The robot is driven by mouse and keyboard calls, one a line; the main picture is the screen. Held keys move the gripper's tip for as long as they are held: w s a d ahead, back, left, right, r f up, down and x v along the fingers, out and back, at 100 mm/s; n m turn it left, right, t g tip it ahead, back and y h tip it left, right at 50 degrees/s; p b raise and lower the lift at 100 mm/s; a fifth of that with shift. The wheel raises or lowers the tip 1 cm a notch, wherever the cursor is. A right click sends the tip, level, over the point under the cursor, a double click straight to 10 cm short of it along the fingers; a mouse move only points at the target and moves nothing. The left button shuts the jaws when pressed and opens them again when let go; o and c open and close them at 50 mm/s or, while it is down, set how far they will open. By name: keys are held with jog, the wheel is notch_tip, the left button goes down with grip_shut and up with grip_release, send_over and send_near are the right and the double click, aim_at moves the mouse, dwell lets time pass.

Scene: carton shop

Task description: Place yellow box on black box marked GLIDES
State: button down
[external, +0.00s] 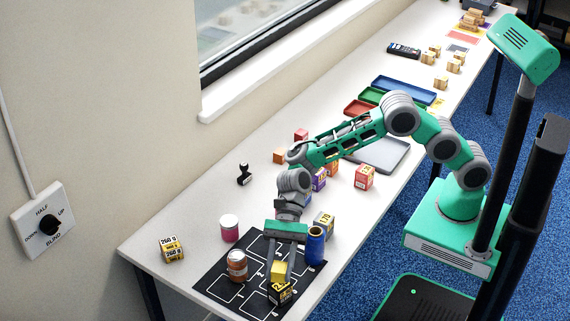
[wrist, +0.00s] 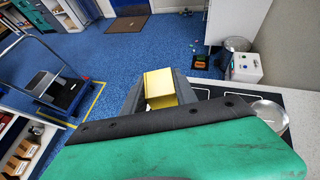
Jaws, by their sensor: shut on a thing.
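The yellow box (external: 279,269) is held between the fingers of my gripper (external: 282,265), near the front edge of the table. It also shows in the wrist view (wrist: 160,86), between the two grey fingers. A black box (external: 280,293) with yellow markings stands directly below the yellow box on the black mat. Its lettering is too small to read as GLIDES. The yellow box looks very close to its top; I cannot tell whether they touch. The black box is hidden in the wrist view.
A brown jar (external: 237,266) and a blue bottle (external: 315,246) stand either side on the black line-marked mat (external: 215,281). A pink jar (external: 229,229), a black-and-yellow box (external: 172,249) and a white-and-yellow box (external: 323,223) are farther off. The table edge is close.

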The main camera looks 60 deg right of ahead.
jog(key=shift+f, duration=1.3)
jog(key=c, duration=1)
grip_release()
jog(key=shift+f, duration=0.15)
jog(key=shift+o, duration=0.2)
